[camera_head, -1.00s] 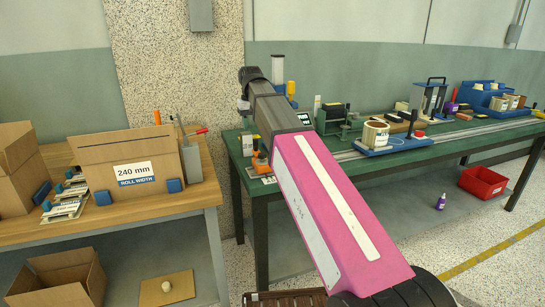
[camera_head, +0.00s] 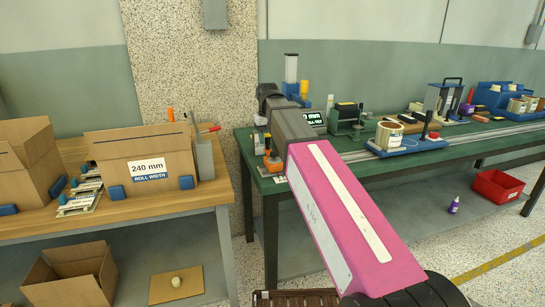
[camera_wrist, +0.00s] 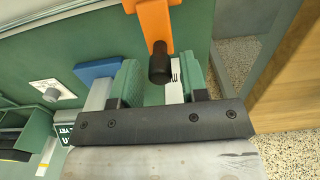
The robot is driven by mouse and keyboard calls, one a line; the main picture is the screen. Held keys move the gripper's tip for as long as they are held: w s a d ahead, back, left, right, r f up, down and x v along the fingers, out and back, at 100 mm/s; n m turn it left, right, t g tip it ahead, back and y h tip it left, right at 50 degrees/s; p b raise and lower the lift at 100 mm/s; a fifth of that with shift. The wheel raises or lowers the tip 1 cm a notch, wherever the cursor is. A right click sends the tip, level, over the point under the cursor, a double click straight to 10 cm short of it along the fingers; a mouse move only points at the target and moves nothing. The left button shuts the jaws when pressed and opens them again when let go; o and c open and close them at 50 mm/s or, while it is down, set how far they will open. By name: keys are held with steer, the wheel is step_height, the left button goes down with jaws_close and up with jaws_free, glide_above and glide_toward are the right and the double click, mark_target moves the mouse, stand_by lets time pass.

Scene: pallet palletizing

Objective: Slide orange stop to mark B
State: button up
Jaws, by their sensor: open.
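The orange stop (camera_wrist: 153,18) shows at the top of the wrist view, with a black knob (camera_wrist: 160,66) at its near end. My gripper (camera_wrist: 160,78) is open, and its two green-padded fingers stand on either side of the knob with gaps. In the head view the orange stop (camera_head: 273,162) is at the left end of the green bench, just below my dark wrist. The fingers are mostly hidden there. A white label strip (camera_wrist: 175,80) with a dark mark lies between the fingers; I cannot read it as mark B.
The green bench (camera_head: 375,163) carries a rail, a dark green machine (camera_head: 346,120) and a blue tray of rolls (camera_head: 405,146). A blue post with a clear top (camera_head: 291,70) stands close behind my wrist. A wooden table with cartons (camera_head: 140,145) is at left.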

steer(key=c, duration=0.6)
steer(key=shift+c, duration=0.2)
steer(key=shift+d, duration=0.1)
steer(key=shift+w+d, duration=0.25)
steer(key=shift+d, duration=0.55)
steer(key=o, duration=0.9)
steer(key=shift+r, duration=0.2)
steer(key=shift+r, duration=2.3)
